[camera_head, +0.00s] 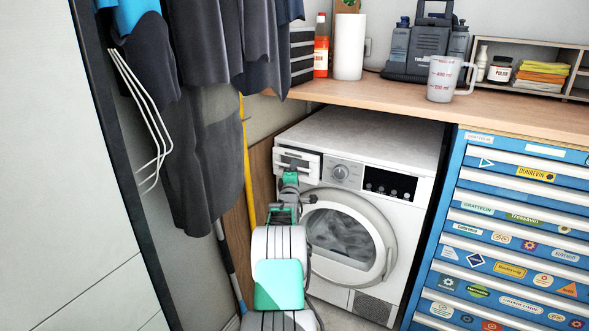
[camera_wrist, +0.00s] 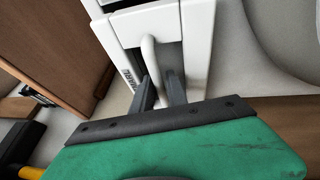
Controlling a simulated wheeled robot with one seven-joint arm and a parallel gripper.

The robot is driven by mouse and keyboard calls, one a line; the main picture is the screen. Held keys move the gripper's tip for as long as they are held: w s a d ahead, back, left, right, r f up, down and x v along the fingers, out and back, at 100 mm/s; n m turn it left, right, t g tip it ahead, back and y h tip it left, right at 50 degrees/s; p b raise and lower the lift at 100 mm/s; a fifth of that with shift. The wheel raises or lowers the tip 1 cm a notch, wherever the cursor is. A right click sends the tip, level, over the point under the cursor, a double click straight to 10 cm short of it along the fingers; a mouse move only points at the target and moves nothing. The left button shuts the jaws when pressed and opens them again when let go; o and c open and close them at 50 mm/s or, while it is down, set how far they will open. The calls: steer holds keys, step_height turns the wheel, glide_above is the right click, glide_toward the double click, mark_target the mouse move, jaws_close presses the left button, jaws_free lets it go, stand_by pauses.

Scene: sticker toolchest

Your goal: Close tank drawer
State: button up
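The white dryer (camera_head: 345,140) stands below the counter. Its tank drawer (camera_head: 296,160) is at the top left of the dryer's front, and its front face stands out a little from the panel beside it. In the wrist view the white drawer front (camera_wrist: 196,50) fills the top middle, with a curved pale handle (camera_wrist: 148,52). My gripper (camera_head: 290,176) is right in front of the drawer. In the wrist view the two dark fingers of my gripper (camera_wrist: 160,88) are apart, with the handle's lower end between them. I cannot tell whether they touch it.
The round dryer door (camera_head: 345,235) is below the drawer and shut. A blue toolchest (camera_head: 510,235) stands at the right. Dark clothes (camera_head: 205,130) hang at the left, near a yellow pole (camera_head: 247,170). The wooden counter (camera_head: 400,97) lies above.

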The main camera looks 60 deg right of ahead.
jaws_close()
stand_by(1.2)
